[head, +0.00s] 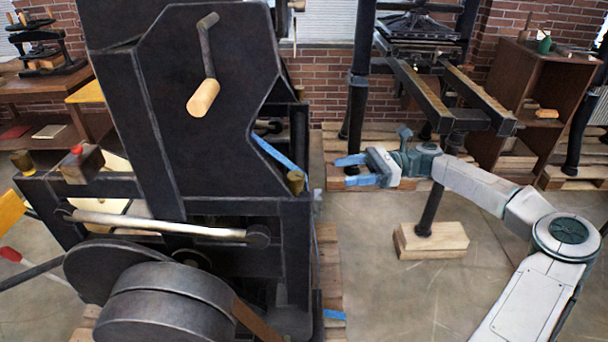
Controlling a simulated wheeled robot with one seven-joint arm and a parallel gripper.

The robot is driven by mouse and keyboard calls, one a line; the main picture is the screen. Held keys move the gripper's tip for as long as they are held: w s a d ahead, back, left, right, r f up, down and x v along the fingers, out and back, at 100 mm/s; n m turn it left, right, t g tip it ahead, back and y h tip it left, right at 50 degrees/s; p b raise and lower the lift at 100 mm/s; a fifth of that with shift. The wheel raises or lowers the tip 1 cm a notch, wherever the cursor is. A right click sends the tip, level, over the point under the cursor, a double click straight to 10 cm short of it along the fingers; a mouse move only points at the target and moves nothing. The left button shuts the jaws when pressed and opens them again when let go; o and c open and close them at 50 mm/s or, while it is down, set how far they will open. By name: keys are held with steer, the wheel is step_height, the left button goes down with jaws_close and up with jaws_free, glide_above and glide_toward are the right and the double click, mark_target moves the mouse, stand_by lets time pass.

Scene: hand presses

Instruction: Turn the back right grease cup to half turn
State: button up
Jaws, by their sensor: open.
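A dark iron hand press fills the left half of the head view. A brass-coloured grease cup (296,182) sits on its right frame rail. Another brass cup (22,163) sits on the left rail. A small knob-like part (299,91) shows farther back on the right side; I cannot tell whether it is a grease cup. No turn marking is readable on any cup. My gripper (343,171) is right of the press, its two blue fingers apart and pointing left. It is open and empty, with a visible gap between it and the right rail cup.
A crank with a wooden handle (203,98) sticks out from the press's upper side. A blue bar (276,153) slants beside the right cup. A second press with long rails (420,92) stands behind my arm. A wooden block (431,242) sits on the floor.

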mark_target(302, 174)
steer(key=a, duration=0.4)
steer(key=s+a, duration=0.1)
steer(key=a, duration=0.2)
steer(key=s+a, duration=0.1)
steer(key=a, duration=0.3)
steer(key=shift+s+a+p, duration=0.2)
steer(key=shift+a+p, duration=0.1)
steer(key=shift+a, duration=0.05)
steer(key=c, duration=1)
